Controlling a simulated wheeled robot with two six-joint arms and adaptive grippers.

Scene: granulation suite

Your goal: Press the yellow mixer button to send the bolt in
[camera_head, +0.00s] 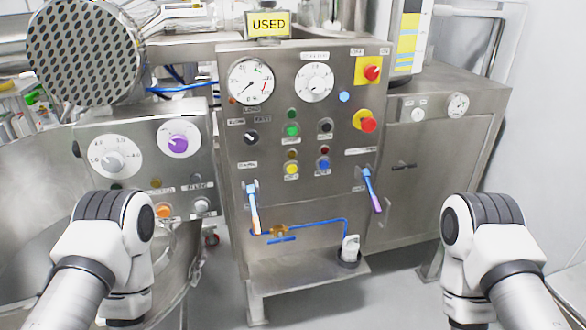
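A steel control panel (238,180) stands upright in front of me. A small yellow button (292,169) sits in its lower middle, to the left of a blue button (323,165) and below a green button (292,130). No label on it is readable. My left arm comes in at the lower left and my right arm at the lower right. Only their links show; both grippers are out of view or hidden. Nothing touches the yellow button. I see no bolt.
Two red knobs on yellow plates (366,121) are at the panel's right. Two levers with blue handles (370,188) stick out below. A smaller panel with a purple knob (179,140) stands at left. Floor shows at lower right.

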